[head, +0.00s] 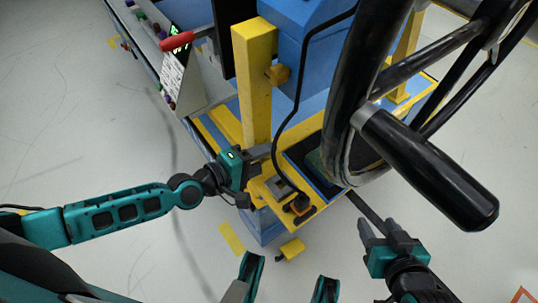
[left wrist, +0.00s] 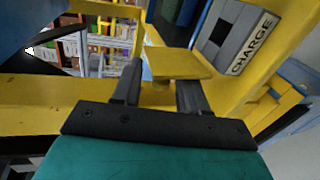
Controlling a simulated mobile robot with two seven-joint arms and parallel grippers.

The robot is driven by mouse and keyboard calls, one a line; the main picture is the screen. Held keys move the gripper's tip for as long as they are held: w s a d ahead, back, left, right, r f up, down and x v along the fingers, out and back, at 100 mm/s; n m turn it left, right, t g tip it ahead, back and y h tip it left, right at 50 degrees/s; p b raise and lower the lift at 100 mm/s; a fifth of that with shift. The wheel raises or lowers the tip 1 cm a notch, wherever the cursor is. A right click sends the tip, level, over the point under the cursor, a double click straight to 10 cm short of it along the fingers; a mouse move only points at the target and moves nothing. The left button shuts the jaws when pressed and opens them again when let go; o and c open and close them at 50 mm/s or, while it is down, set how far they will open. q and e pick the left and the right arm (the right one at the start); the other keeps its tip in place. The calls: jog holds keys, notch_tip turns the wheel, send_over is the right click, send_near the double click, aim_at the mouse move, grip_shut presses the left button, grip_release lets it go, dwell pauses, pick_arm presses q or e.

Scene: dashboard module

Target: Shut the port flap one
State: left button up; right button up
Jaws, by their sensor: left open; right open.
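My left gripper (head: 264,152) is open beside the yellow post of the dashboard module in the head view. In the left wrist view its two fingers (left wrist: 160,88) straddle a flat yellow plate (left wrist: 178,63); I cannot tell whether they touch it. Behind it is a grey panel with a CHARGE label (left wrist: 251,43). I cannot tell for sure which part is port flap one. My right gripper (head: 376,227) is open and empty at the lower right, below the module's front edge and apart from the steering wheel handle.
A black steering wheel with a thick handle (head: 430,170) overhangs the right side. A black cable (head: 283,130) runs down to a dark connector (head: 298,204) on the yellow frame.

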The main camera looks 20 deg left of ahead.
pick_arm(q)
jog(key=shift+x, duration=0.9)
grip_shut()
